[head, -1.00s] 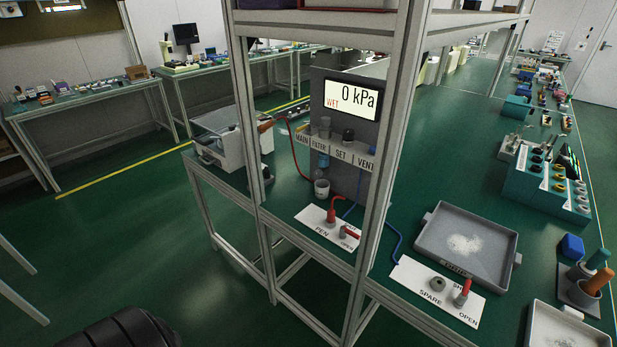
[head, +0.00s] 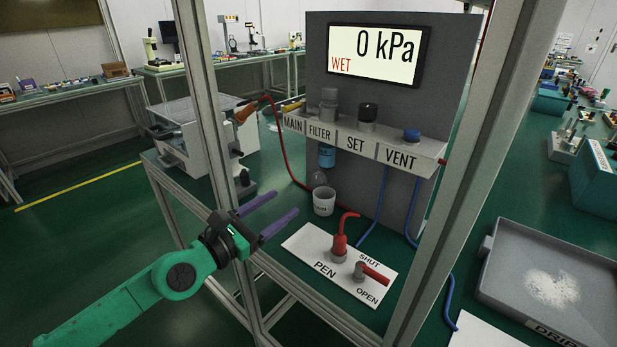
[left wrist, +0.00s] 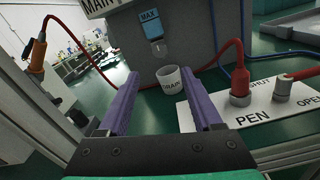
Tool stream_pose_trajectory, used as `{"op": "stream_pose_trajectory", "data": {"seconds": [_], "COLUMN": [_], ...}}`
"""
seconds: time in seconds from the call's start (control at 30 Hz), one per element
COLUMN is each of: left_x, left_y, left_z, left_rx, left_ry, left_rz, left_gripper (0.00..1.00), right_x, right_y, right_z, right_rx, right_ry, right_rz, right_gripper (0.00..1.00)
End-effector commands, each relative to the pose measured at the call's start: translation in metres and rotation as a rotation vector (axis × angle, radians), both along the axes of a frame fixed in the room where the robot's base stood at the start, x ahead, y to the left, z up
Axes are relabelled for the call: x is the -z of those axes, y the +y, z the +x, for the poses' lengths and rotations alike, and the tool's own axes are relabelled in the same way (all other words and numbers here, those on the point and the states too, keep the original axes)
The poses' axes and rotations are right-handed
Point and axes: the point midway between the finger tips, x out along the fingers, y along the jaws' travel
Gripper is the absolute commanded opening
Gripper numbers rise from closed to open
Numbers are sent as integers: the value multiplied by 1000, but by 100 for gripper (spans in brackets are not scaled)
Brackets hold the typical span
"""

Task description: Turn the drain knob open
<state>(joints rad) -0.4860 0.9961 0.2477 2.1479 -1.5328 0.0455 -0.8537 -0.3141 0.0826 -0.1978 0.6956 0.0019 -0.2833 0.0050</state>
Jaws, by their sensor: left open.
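A filter bowl (head: 326,157) with a blue MAX label hangs under the FILTER sign on the grey panel; it also shows in the left wrist view (left wrist: 152,27). A small grey fitting (left wrist: 159,47), which looks like the drain knob, sits at its lower end. Its turn position is too small to tell. A white drain cup (head: 323,201) stands below, and it also shows in the left wrist view (left wrist: 170,82). My left gripper (head: 286,203), with purple fingers, is open and empty, left of the cup and apart from it. My right gripper is not in view.
The display (head: 374,54) reads 0 kPa and WET. A white PEN plate (head: 312,247) with a red-handled valve lies right of the gripper. Frame posts (head: 212,130) stand near my left arm. A red hose (head: 284,150) curves behind the cup. A grey tray (head: 500,285) sits right.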

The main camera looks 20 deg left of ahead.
Motion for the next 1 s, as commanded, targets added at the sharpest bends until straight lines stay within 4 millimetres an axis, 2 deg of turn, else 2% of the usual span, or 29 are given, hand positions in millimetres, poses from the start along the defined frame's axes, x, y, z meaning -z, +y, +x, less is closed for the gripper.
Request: {"op": "stream_pose_trajectory", "data": {"seconds": [0.03,0.17,0.33,0.6,0.73,0.93,0.97,1.0], "left_x": [-9,-9,-7,-1,0,0,0,0], "left_y": [-1,-9,-20,-38,-42,-42,-42,-42], "left_z": [8,25,53,98,106,107,107,107], "left_rx": [-5,-3,-3,-3,-1,-2,-2,-2], "left_ry": [-4,-5,-4,0,1,1,1,1], "left_rz": [-7,-6,-10,-10,-8,-7,-7,-7], "left_gripper": [66,66,66,66,66,66,63,47], "right_x": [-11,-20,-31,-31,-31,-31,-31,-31], "right_y": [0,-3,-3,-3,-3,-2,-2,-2], "right_z": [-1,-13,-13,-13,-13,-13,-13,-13], "right_rx": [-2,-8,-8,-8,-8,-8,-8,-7], "right_ry": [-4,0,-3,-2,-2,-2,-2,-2], "right_rz": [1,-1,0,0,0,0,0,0], "right_gripper": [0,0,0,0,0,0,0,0]}}
